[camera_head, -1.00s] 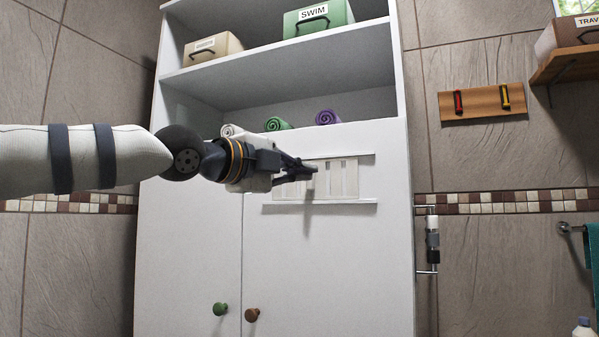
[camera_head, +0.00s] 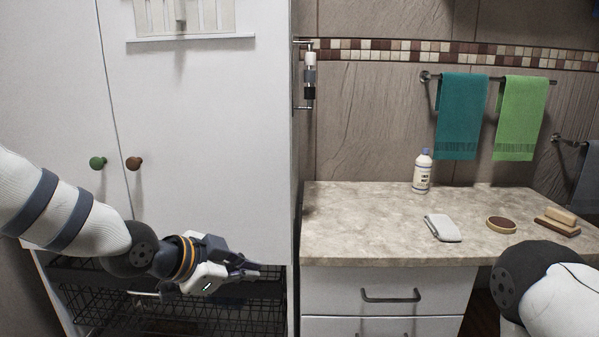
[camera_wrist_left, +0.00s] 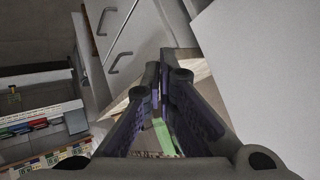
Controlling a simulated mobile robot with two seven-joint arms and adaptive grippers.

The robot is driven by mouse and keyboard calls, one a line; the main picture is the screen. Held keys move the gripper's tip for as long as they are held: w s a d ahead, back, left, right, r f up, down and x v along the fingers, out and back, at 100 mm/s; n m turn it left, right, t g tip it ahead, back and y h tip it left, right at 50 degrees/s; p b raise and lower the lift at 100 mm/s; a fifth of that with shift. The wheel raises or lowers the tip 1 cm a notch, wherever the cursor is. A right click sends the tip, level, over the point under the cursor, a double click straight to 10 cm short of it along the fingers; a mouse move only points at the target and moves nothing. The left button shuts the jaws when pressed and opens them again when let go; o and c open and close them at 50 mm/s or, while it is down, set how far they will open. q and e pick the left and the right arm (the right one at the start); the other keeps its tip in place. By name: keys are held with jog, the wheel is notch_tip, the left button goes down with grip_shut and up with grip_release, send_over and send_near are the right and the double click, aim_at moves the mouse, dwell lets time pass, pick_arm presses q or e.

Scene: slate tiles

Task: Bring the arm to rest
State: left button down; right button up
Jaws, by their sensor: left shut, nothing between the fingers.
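My left gripper (camera_head: 256,272) is in front of the lower part of the white cabinet, near the wire baskets, with its fingers pointing right. Its fingers are together and hold nothing. In the left wrist view the closed fingers (camera_wrist_left: 160,88) fill the middle of the picture. My right arm shows only in part at the lower right of the head view, and its gripper is outside the picture.
The white cabinet (camera_head: 215,130) has a green knob (camera_head: 97,163) and a brown knob (camera_head: 134,163). Wire baskets (camera_head: 190,311) sit below its doors. The counter (camera_head: 350,222) at right holds a bottle (camera_head: 422,171), a folded cloth (camera_head: 442,228) and a brush (camera_head: 501,225).

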pick_arm(q)
jog(key=s+a+f+n+g+y, duration=0.2)
jog(key=s+f+n+g, duration=0.35)
jog(key=s+f, duration=1.35)
jog(key=s+a+f+n+g+y, duration=0.1)
jog(key=s+a+f+n, duration=0.1)
jog(key=s, duration=0.5)
jog(key=s+a+f+n+g+y, duration=0.1)
jog(key=s+a+f+n+y, duration=0.1)
jog(key=s+a, duration=0.3)
jog(key=s+a+f+n+g+y, duration=0.1)
jog(key=s+a+f+n, duration=0.2)
jog(key=s, duration=0.8)
jog(key=shift+a+f+n+g+y, duration=0.25)
jog(key=shift+f+n+g+y, duration=0.1)
jog(key=shift+f+n, duration=0.25)
